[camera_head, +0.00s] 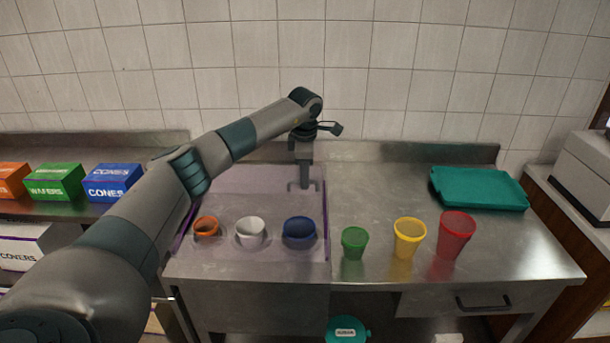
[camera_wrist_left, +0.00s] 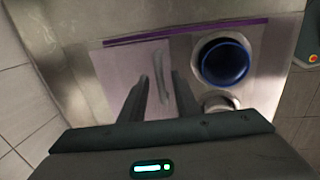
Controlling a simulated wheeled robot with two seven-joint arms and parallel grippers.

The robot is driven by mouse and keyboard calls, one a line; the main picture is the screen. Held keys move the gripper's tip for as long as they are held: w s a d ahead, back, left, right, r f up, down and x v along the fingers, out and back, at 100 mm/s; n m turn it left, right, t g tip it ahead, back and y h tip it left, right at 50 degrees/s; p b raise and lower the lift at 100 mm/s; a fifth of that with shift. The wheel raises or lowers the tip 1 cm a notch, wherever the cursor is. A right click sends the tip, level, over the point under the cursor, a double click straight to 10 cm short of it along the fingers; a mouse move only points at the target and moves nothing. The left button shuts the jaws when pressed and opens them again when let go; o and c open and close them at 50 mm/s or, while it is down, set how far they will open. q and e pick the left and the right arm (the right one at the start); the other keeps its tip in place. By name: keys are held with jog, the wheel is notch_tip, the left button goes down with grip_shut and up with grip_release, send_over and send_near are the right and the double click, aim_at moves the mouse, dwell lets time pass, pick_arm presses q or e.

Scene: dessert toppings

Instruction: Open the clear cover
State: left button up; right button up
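The clear cover (camera_head: 262,183) is a see-through, purple-edged sheet on the left part of the steel counter. Its pale lilac surface also shows in the left wrist view (camera_wrist_left: 112,72), with a purple edge strip beside it. My left gripper (camera_head: 304,187) points down over the cover's right side, near its purple right edge. In the left wrist view its two fingers (camera_wrist_left: 160,88) stand apart, with a thin, blurred upright shape seen between them. I cannot tell whether the fingers touch the cover. My right gripper is in neither view.
Orange (camera_head: 206,228), white (camera_head: 250,232) and blue (camera_head: 299,233) bowls sit in the cover's area. Green (camera_head: 354,243), yellow (camera_head: 409,238) and red (camera_head: 455,235) cups stand to the right. A teal tray (camera_head: 480,189) lies at the back right. The counter's middle back is clear.

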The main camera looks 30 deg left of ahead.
pick_arm(q)
jog(key=shift+r, duration=0.1)
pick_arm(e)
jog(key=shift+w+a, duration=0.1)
